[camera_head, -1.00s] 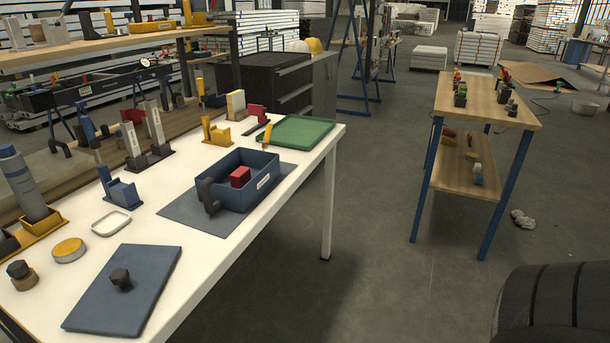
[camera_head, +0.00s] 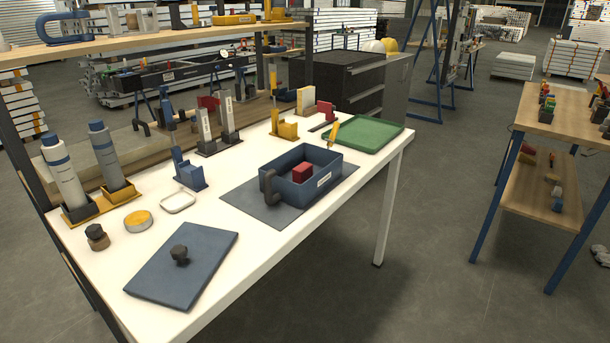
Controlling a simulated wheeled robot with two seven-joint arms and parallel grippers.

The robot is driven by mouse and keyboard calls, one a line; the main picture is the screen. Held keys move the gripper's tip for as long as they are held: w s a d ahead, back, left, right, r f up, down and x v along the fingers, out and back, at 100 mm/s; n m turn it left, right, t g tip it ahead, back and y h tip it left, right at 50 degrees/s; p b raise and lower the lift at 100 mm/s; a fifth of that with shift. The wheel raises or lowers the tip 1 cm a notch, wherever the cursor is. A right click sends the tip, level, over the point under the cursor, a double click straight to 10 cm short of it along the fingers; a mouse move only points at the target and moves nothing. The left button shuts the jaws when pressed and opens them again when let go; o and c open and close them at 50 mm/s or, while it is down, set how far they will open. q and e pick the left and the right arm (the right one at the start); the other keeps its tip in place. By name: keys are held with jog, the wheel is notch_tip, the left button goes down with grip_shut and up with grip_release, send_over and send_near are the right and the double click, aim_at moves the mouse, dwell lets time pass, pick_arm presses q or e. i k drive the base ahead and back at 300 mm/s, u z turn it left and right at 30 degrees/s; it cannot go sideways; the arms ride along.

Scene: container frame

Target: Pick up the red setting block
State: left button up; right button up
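A red block (camera_head: 302,172) sits inside the dark blue open box (camera_head: 326,179), which stands on a dark grey mat (camera_head: 243,198) on the white table (camera_head: 272,234). The block's top shows above the box's floor; its lower part is partly hidden by the near wall. A dark handle-like part is at the box's left end. Another red piece (camera_head: 326,109) stands farther back, beside the green tray. Neither of my grippers is in view.
A blue lid-like plate with a dark knob (camera_head: 197,276) lies at the table's near end. A green tray (camera_head: 372,137), yellow holder (camera_head: 285,131), blue holder (camera_head: 192,178) and white dish (camera_head: 178,205) surround the box. A wooden shelf table (camera_head: 563,110) stands right, with open floor between.

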aim_at(302, 173)
jog(key=z, duration=1.4)
jog(key=i, duration=3.6)
jog(key=u, duration=2.65)
